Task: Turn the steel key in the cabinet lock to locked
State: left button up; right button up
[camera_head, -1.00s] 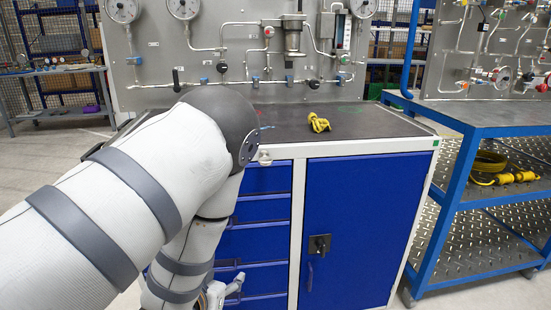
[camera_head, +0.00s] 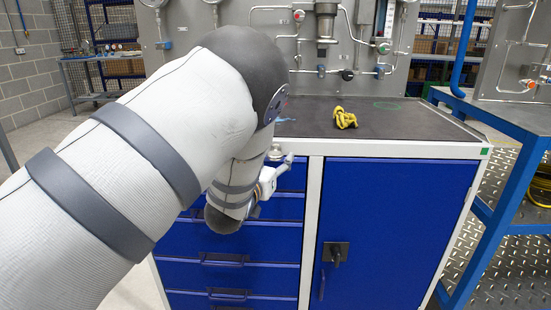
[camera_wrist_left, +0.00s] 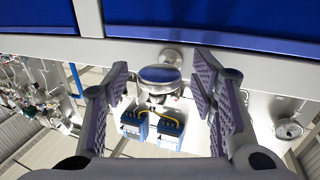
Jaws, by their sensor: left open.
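The steel key (camera_head: 275,153) sits at the top of the cabinet's white frame, above the drawers. In the left wrist view its rounded, shiny head (camera_wrist_left: 160,76) stands out from a round lock plate (camera_wrist_left: 171,56). My left gripper (camera_head: 279,171) is open, just below and beside the key in the head view. In the left wrist view the key's head appears between the two pads of the gripper (camera_wrist_left: 161,82), with a visible gap on each side. I cannot tell how deep it is between them. My right gripper is not in view.
The cabinet's blue door (camera_head: 400,215) has a black handle lock (camera_head: 335,252). Blue drawers (camera_head: 235,270) lie below my gripper. A yellow coiled item (camera_head: 345,118) lies on the dark worktop (camera_head: 400,120), before a gauge panel. A blue metal trolley (camera_head: 510,215) stands at right.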

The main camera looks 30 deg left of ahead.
pick_arm(q)
jog(key=shift+w+a, duration=0.1)
jog(key=shift+w, duration=0.4)
jog(key=c, duration=1.2)
jog(key=shift+o, duration=0.2)
